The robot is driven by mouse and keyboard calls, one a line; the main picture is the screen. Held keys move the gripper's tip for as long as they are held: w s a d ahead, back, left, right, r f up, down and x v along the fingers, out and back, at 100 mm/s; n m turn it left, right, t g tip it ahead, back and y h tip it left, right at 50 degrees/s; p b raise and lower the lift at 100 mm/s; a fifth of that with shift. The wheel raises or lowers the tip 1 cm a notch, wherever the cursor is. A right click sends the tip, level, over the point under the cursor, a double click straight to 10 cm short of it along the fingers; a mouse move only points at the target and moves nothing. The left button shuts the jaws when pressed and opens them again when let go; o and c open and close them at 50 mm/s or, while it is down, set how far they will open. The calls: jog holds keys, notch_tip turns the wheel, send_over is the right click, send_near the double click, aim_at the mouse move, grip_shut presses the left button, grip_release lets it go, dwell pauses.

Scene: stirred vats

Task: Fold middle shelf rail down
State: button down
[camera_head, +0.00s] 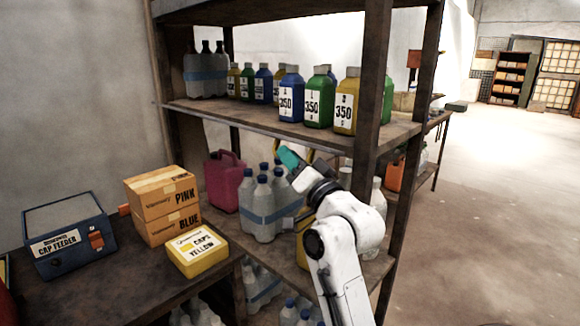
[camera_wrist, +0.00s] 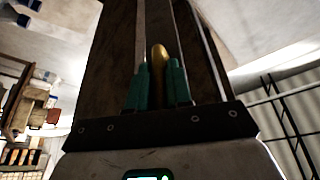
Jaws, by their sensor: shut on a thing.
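The middle shelf (camera_head: 225,111) bears bottles, and a grey rail strip runs along its front edge (camera_head: 245,125). A yellow handle (camera_head: 309,155) hangs just under that edge, partly hidden by my gripper. My gripper (camera_head: 289,157), with teal fingers, is raised to the handle below the shelf front. In the wrist view, a rounded yellow piece (camera_wrist: 158,58) stands between the two teal fingers (camera_wrist: 158,85), which are shut on it. My white arm hides part of the shelf below. How far the rail is tilted is hard to tell.
Blue, green and yellow 350 bottles (camera_head: 319,98) stand near the shelf front. Below are clear bottles (camera_head: 264,209) and a pink jug (camera_head: 224,181). A bench at left holds boxes (camera_head: 163,205) and a cap feeder (camera_head: 70,235). Open floor (camera_head: 490,210) lies right.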

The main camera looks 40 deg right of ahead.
jog(key=n+y+b, duration=0.1)
jog(key=n+b, duration=0.1)
jog(key=b, duration=0.1)
jog(key=d+f+n+y+b, duration=0.1)
jog(key=n+b, duration=0.2)
jog(key=f+n+t+y+b, duration=0.1)
jog(key=n+y+b, duration=0.1)
jog(key=shift+d+f+n+b, duration=0.1)
jog(key=shift+d+n+b, duration=0.15)
jog(key=shift+n+b, duration=0.15)
jog(key=c, duration=1.1)
grip_release()
jog(key=shift+r, duration=0.2)
